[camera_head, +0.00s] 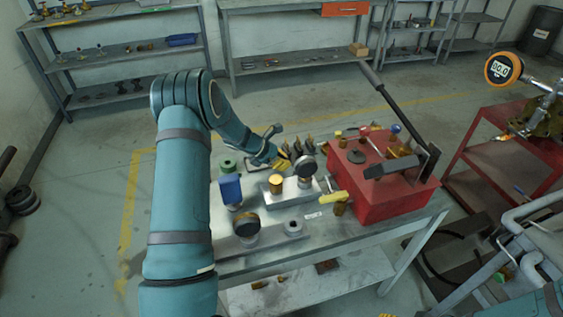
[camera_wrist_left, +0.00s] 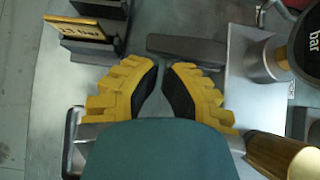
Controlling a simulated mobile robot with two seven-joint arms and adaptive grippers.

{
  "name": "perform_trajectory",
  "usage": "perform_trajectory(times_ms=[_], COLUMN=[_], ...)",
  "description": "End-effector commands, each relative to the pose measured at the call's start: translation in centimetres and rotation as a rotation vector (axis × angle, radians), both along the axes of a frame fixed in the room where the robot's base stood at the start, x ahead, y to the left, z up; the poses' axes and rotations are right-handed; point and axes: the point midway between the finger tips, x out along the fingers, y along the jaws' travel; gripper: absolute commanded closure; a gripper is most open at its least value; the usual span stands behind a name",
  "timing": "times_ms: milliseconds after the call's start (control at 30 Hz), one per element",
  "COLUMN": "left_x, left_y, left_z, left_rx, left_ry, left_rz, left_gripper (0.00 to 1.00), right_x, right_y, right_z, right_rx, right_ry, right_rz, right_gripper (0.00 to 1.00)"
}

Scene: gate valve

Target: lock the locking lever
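My left arm reaches over the metal workbench, and its gripper (camera_head: 296,150) is at the bench's far side. In the left wrist view the gripper (camera_wrist_left: 162,72) has yellow ribbed fingers with black pads. A narrow gap shows between the tips, with nothing held in it. A dark grey flat bar (camera_wrist_left: 187,48) lies just beyond the tips, near the right finger. It may be the locking lever, but I cannot tell for sure. I cannot tell whether the fingers touch it. My right gripper is not in view.
A red box (camera_head: 385,199) with a long black handle (camera_head: 391,103) stands on the bench (camera_head: 278,258) to the right. Round gauges (camera_head: 307,167), a blue block (camera_head: 231,190) and a brass cylinder (camera_head: 276,184) crowd the bench nearby. A red cart (camera_head: 488,179) stands further right.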

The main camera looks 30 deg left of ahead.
Motion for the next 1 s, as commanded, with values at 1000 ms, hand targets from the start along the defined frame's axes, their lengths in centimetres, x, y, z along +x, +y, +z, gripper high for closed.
perform_trajectory(times_ms=[1000], left_x=[2.3], left_y=[-0.7], left_z=[0.0], left_rx=[-0.001], left_ry=[0.0], left_rz=[-0.271], left_gripper=[1.0], right_x=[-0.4], right_y=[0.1], right_z=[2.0], right_rx=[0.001], right_ry=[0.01], right_rz=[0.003], right_gripper=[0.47])
